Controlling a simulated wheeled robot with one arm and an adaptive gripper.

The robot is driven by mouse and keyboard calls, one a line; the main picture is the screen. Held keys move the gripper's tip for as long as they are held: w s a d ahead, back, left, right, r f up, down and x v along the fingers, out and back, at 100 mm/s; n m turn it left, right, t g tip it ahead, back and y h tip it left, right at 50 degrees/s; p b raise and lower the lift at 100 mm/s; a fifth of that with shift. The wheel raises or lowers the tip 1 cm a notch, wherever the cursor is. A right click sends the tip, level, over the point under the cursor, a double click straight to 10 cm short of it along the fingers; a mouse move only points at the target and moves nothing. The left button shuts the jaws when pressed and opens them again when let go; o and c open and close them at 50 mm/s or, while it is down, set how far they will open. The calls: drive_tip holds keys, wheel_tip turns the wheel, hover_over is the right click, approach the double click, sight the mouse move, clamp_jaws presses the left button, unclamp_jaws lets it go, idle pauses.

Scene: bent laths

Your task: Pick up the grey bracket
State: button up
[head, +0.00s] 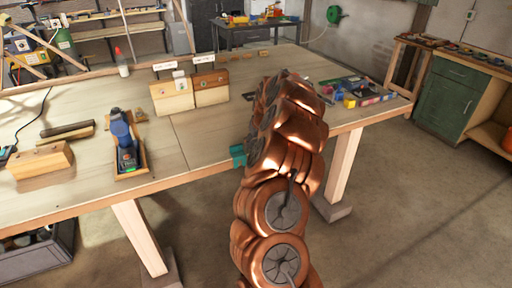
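I cannot make out a grey bracket for certain in the head view. It may be hidden behind my copper-coloured arm or be too small to tell among the things on the wooden workbench (185,130). My arm rises in front of the bench and covers part of its top right of centre. My gripper does not show clearly; the arm's links hide it, so its fingers and anything in them cannot be seen.
Two wooden blocks (172,97) (211,88) with labels stand mid-bench. A blue tool (122,128) sits on a wooden holder at left, near another wooden block (40,160). A teal piece (238,155) is at the front edge. Small coloured items (365,97) lie at right.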

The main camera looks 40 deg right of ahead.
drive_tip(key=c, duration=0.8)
